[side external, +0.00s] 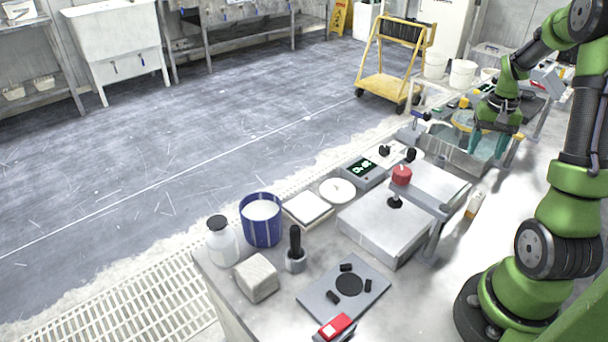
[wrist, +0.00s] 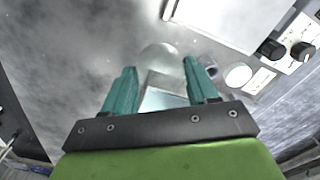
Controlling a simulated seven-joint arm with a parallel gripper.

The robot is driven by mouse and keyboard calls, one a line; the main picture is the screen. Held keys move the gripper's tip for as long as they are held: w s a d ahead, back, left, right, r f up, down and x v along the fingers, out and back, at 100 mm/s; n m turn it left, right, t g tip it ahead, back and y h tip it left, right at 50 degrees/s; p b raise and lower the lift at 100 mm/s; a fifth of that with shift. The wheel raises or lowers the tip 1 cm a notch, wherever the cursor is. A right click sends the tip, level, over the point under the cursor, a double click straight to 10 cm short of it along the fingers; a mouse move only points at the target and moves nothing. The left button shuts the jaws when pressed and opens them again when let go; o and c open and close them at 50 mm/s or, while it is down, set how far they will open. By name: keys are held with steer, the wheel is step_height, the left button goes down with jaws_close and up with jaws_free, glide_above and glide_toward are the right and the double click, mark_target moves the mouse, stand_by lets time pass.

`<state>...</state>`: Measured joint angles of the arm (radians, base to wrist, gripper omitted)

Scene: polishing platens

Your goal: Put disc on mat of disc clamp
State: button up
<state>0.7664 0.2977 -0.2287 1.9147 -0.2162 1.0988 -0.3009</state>
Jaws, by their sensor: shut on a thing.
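The disc clamp is a grey plate (side external: 318,299) at the front of the bench in the side view, with a round black mat (side external: 348,285), small black blocks around it and a red-handled clamp (side external: 335,326) at its near edge. The mat is bare. My gripper (side external: 489,145) is far from it, at the back right over a metal basin. In the wrist view its teal fingers (wrist: 161,85) stand apart, shut on a pale, see-through rounded thing (wrist: 161,58), which looks like the disc. The disc is too hidden to make out in the side view.
A black-handled tool (side external: 295,248), a pale block (side external: 256,278) and a blue tub (side external: 260,225) stand left of the clamp.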

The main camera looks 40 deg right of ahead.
steer(key=shift+s+d+f+m, duration=0.4)
steer(key=shift+s+d+f, duration=0.2)
steer(key=shift+s+d, duration=0.2)
glide_above(476, 190)
step_height(476, 190, down, 5)
steer(key=shift+d+f, duration=0.1)
steer(key=shift+f, duration=2.1)
steer(key=shift+f, duration=0.15)
steer(key=o, duration=1.2)
